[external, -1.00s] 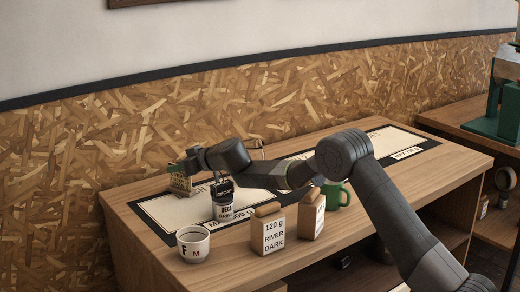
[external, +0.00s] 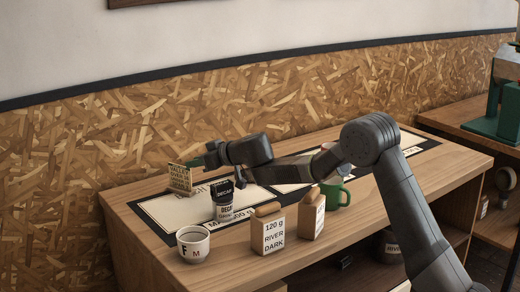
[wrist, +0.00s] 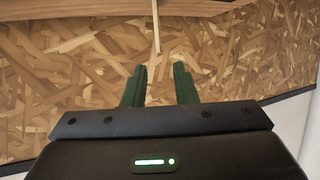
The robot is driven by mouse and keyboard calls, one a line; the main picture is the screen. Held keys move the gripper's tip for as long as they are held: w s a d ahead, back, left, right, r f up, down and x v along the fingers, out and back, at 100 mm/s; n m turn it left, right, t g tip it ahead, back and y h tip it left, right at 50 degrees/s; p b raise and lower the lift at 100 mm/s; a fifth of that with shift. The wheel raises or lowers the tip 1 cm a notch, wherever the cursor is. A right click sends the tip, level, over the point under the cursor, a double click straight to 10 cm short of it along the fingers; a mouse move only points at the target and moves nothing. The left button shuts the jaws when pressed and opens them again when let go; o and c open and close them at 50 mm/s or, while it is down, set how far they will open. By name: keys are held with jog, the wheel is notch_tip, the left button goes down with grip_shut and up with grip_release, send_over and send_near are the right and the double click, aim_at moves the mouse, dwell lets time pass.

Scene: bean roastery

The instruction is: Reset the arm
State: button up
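My gripper (external: 203,158) is raised above the left part of the wooden counter, its green fingers pointing left past the small printed card (external: 180,180). In the wrist view my gripper (wrist: 159,75) has its two green fingers apart, with nothing between them and the chipboard wall behind.
A white mug (external: 194,246) stands at the front left of the counter. A paper bag labelled RIVER DARK (external: 267,238), a second bag (external: 312,217) and a green mug (external: 342,193) stand along the front. The chipboard wall (external: 90,150) rises behind.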

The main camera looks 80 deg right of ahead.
jog(key=v, duration=0.4)
jog(key=p+x, duration=0.2)
jog(key=x, duration=1)
jog(key=shift+d+f+p, duration=0.1)
jog(key=shift+f+p, duration=0.05)
jog(key=shift+p, duration=0.15)
notch_tip(320, 180, up, 11)
jog(key=p, duration=0.9)
notch_tip(320, 180, up, 11)
send_over(179, 166)
jog(key=shift+s+d+f, duration=0.45)
jog(key=shift+s+d, duration=0.2)
jog(key=shift+s, duration=0.1)
jog(key=shift+s+d+f, duration=0.5)
jog(key=shift+s+d, duration=0.15)
jog(key=shift+s, duration=0.05)
